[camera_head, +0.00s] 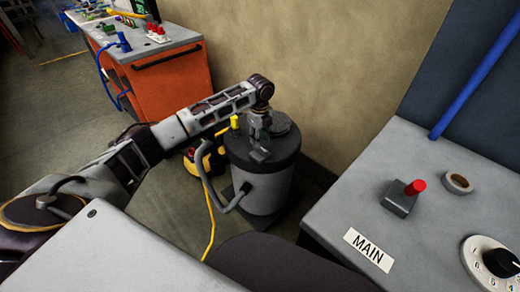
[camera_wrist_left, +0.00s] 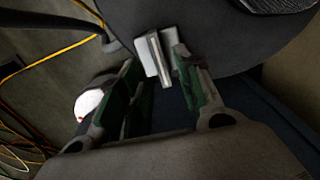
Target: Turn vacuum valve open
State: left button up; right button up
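A dark grey cylindrical tank (camera_head: 262,180) stands on the floor by the wall, with a hose at its left side. A small yellow part (camera_head: 234,122) shows at its top left edge; I cannot tell whether it is the vacuum valve's handle. My left gripper (camera_head: 260,150) points down over the tank's top. In the left wrist view its green-padded fingers (camera_wrist_left: 160,85) are apart. A pale upright piece (camera_wrist_left: 158,56) shows by the fingertips against the dark round tank; I cannot tell whether they touch it. My right gripper is not in view.
A grey panel marked MAIN (camera_head: 366,249) stands at the right, with a red-topped switch (camera_head: 408,195), a tape roll (camera_head: 457,182) and a dial (camera_head: 495,262). An orange cabinet (camera_head: 165,85) stands behind left. A yellow hose (camera_head: 211,225) runs along the floor.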

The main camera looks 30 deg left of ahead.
aim_at(260, 150)
pick_arm(q)
notch_tip(260, 150, down, 4)
jog(key=shift+r+b, duration=0.2)
jog(key=shift+b, duration=0.1)
jog(key=shift+f, duration=1.15)
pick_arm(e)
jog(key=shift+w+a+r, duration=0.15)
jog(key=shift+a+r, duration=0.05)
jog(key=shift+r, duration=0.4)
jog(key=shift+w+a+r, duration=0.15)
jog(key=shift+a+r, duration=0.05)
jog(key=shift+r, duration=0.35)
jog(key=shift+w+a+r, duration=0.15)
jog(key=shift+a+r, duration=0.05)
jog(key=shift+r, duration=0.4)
pick_arm(q)
grip_shut()
